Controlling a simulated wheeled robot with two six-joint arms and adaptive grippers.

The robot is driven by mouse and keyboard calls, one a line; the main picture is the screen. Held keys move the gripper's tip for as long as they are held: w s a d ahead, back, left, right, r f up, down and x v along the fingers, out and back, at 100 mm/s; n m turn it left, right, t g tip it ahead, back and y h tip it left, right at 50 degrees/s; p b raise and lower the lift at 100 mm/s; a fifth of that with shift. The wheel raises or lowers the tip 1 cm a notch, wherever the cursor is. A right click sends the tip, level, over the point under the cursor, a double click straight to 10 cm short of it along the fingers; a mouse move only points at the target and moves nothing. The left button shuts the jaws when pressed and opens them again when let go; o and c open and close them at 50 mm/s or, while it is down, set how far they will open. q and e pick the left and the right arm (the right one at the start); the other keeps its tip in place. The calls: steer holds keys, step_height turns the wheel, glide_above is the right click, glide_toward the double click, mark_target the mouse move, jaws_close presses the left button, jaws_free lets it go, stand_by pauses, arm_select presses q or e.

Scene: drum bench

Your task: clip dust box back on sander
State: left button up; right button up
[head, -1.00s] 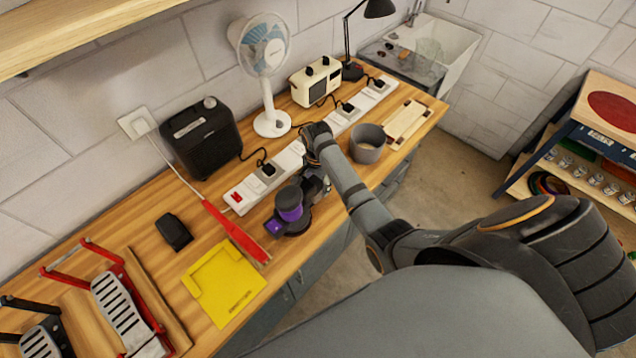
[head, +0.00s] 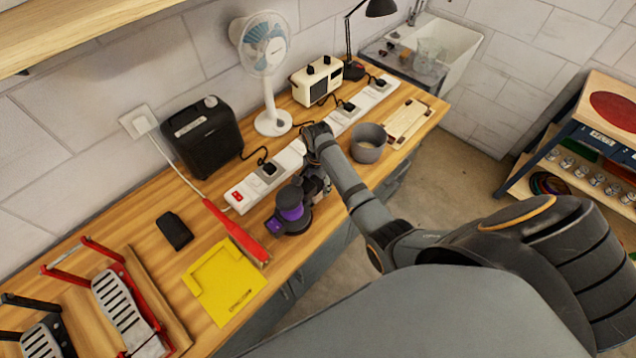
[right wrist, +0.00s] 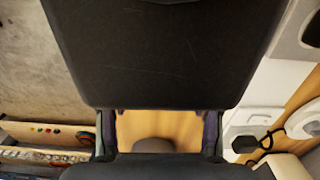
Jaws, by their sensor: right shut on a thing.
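The sander (head: 291,207), purple and dark grey, is at the front edge of the bench, beside the power strip. My right gripper (head: 318,182) is at the sander's right side and shut on it; the forearm hides part of the grip. In the right wrist view my right gripper's fingers (right wrist: 158,135) stand apart with purple at their inner sides, and a large dark surface fills the top. A small black box (head: 174,231), which looks like the dust box, lies apart on the bench to the left. My left gripper is not in view.
A white power strip (head: 252,187) runs along the bench. A black speaker-like box (head: 203,140), fan (head: 265,60) and grey pot (head: 368,145) stand nearby.

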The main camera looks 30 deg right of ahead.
steer(key=o, duration=1.1)
step_height(320, 180, up, 12)
steer(key=shift+f, duration=0.1)
